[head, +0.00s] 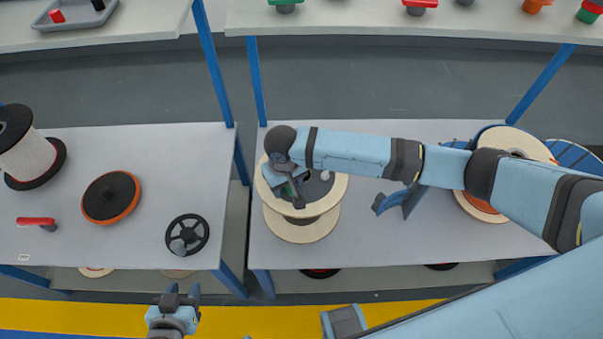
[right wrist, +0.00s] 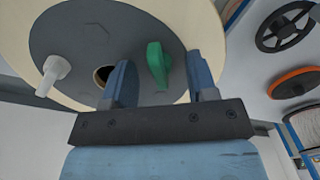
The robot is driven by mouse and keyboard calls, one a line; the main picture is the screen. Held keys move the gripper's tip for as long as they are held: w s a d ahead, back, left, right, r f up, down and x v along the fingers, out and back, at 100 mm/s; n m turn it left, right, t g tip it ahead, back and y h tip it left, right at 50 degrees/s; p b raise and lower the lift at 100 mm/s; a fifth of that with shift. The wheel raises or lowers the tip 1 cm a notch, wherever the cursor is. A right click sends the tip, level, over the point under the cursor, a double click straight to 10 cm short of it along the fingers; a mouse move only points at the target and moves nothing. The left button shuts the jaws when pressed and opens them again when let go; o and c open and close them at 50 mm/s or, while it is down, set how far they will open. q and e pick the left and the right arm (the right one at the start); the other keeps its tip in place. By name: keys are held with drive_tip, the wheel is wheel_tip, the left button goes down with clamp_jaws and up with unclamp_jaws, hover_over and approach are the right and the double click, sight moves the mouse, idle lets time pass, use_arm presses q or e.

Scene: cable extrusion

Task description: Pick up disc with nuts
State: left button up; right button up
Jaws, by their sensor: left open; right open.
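A wooden spool (head: 330,188) stands on the right-hand table, with a dark grey disc (head: 318,186) on its top. In the right wrist view the disc (right wrist: 75,45) carries a green winged piece (right wrist: 157,65) and a white one (right wrist: 52,72), with a dark hole between. My right gripper (right wrist: 163,78) is open, with its two blue fingers on either side of the green piece. I cannot tell whether they touch it. In the head view my right gripper (head: 290,188) partly hides the disc. My left gripper (head: 177,294) is open and empty at the bottom, in front of the tables.
The left table holds a black spoked wheel (head: 187,235), an orange-rimmed black disc (head: 110,197), a red-handled piece (head: 37,222) and a white spool (head: 27,158). A blue piece (head: 402,201) and large spools (head: 515,141) are on the right table. A gap separates the tables.

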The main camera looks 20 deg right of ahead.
clamp_jaws()
drive_tip(key=shift+r, duration=0.1)
